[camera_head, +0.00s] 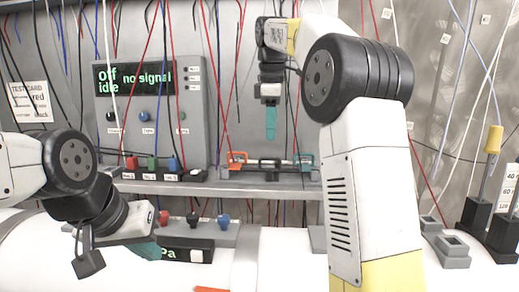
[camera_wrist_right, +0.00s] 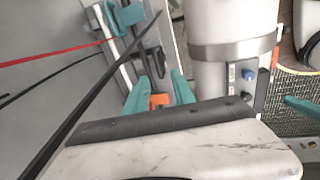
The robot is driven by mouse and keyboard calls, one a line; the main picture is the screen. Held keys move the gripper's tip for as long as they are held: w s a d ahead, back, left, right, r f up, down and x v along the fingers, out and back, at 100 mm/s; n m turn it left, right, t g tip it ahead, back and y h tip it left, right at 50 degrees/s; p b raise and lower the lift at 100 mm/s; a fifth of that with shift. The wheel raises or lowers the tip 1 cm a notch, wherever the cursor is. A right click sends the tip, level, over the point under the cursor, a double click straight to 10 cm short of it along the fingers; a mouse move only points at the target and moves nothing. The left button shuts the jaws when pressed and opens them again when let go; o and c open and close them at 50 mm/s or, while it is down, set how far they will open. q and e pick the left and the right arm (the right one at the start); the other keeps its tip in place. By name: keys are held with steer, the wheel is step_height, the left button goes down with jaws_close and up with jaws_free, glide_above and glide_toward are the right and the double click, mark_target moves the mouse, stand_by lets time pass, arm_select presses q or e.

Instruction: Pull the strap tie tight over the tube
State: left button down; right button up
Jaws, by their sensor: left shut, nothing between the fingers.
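The white tube (camera_head: 285,262) lies along the bottom of the head view and also shows in the right wrist view (camera_wrist_right: 212,78). A grey band (camera_head: 246,262) runs over it; I cannot tell whether this is the strap tie. An orange piece (camera_head: 210,290) shows at the bottom edge, mostly cut off. My left gripper (camera_head: 146,250) is shut and empty above the tube, by the gauge box. My right gripper (camera_head: 270,122) hangs fingers down above the shelf.
Orange (camera_head: 237,158), black (camera_head: 269,163) and teal (camera_head: 303,159) clips stand on the shelf (camera_head: 265,185). The gauge box (camera_head: 190,252) has knobs behind it. Many cables hang before the back wall. Black holders (camera_head: 474,217) stand at right.

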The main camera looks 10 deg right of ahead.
glide_above(269, 170)
step_height(269, 170, down, 8)
steer(key=shift+r, duration=0.25)
jaws_close()
stand_by(1.4)
